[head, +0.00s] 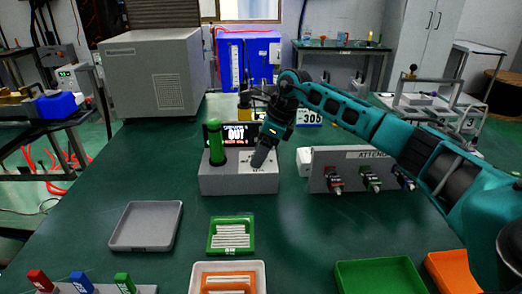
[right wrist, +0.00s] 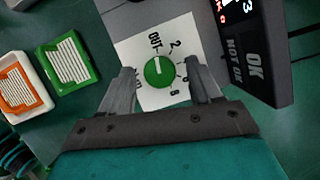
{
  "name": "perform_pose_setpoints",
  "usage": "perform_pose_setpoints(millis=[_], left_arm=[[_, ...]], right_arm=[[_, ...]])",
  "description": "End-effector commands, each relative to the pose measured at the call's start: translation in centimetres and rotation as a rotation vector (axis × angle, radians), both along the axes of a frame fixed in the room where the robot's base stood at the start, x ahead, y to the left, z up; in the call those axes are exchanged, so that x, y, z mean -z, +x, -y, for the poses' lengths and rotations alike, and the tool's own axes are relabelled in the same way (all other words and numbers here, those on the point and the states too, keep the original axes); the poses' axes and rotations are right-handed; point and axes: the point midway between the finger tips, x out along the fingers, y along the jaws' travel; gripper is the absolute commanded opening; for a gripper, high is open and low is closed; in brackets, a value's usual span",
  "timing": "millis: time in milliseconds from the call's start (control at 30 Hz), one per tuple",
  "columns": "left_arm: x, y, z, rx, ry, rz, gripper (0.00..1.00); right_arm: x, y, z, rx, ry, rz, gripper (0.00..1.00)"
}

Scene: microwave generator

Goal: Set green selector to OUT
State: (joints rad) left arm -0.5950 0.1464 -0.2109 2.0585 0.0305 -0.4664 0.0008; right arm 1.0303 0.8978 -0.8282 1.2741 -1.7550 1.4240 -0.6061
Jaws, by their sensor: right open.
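The green selector (right wrist: 159,72) is a round knob on a white dial plate (right wrist: 150,98) marked OUT and numbers. Its white mark points up in the right wrist view, towards the OUT label (right wrist: 155,42). The dial is on the grey device (head: 238,182), which also carries a green cylinder (head: 215,142) and a lit display (head: 241,136). My right gripper (head: 260,160) is over the device's dial and hides the knob in the head view. In the right wrist view its fingers (right wrist: 159,66) are open, one on each side of the knob, without visible contact. My left gripper is not in view.
A grey panel (head: 325,180) with several connectors stands right of the device. In front are an empty grey tray (head: 145,226), a green tray (head: 213,246) of white sticks, an orange tray (head: 205,290) and a green bin (head: 380,277). A large grey box (head: 150,75) stands behind left.

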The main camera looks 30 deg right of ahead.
Motion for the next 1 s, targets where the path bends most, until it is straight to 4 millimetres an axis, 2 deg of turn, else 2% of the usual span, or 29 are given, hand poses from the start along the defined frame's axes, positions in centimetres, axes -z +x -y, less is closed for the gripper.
perform_pose_setpoints(millis=[267, 367, 700, 900, 1000], left_arm=[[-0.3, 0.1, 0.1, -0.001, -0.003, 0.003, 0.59], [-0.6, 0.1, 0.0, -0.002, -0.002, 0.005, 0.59], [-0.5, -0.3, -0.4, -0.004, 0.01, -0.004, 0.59], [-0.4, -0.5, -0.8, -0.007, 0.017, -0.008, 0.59], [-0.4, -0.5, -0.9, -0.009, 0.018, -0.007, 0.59]], right_arm=[[-0.7, -0.2, 0.2, 0.001, 0.0, 0.001, 0.63], [-2.1, -0.5, 0.7, 0.002, 0.0, 0.003, 0.63], [-9.0, -2.4, 2.7, 0.002, 0.0, 0.003, 0.63], [-11.3, -3.2, 3.4, 0.0, 0.0, 0.001, 0.63], [-11.8, -3.3, 3.6, 0.0, 0.0, 0.0, 0.63]])
